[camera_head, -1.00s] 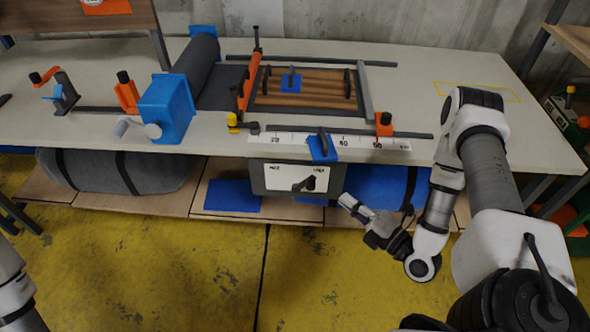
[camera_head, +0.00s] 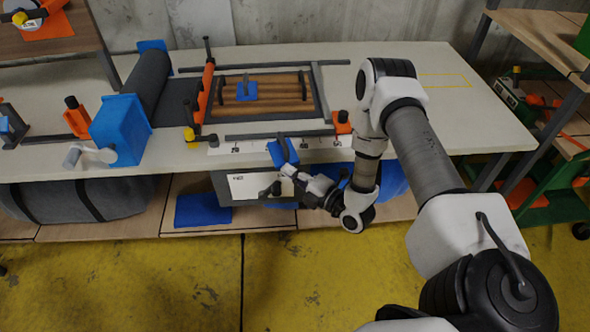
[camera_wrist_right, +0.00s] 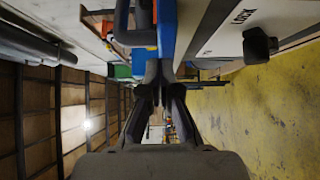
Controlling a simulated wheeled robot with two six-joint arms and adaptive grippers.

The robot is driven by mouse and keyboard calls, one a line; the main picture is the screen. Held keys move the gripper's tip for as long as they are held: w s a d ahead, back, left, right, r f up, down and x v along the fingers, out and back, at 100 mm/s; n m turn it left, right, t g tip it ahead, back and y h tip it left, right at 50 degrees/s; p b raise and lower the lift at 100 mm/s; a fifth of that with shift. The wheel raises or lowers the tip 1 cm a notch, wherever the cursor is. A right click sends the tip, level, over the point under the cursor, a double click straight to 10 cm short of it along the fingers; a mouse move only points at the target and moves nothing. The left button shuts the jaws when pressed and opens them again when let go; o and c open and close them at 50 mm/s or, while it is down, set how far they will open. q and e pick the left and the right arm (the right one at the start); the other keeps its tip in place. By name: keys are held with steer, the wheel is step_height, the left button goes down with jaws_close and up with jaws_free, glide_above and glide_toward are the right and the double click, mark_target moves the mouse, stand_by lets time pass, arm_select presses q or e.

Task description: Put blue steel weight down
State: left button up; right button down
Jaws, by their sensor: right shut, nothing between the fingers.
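One blue steel weight (camera_head: 283,153) with a dark handle sits at the table's front edge, by the white ruler strip. Another blue weight (camera_head: 247,91) with a handle lies on the wooden slatted panel (camera_head: 285,95). My right gripper (camera_head: 289,171) is shut and empty, its tips close to the front-edge weight. I cannot tell whether they touch it. In the right wrist view, the closed fingertips (camera_wrist_right: 164,68) lie just below the blue weight (camera_wrist_right: 167,28) and its dark handle (camera_wrist_right: 125,25). My left gripper is not in view.
A long table (camera_head: 420,130) has free room at right, with a yellow outlined rectangle (camera_head: 444,81). A blue cranked box (camera_head: 121,130) and a dark roll (camera_head: 147,79) stand left. A grey box with a white panel (camera_head: 245,186) sits below the front edge.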

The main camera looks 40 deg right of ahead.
mark_target(291, 163)
steer(key=shift+w, duration=0.15)
steer(key=w+d, duration=0.2)
steer(key=shift+w, duration=0.6)
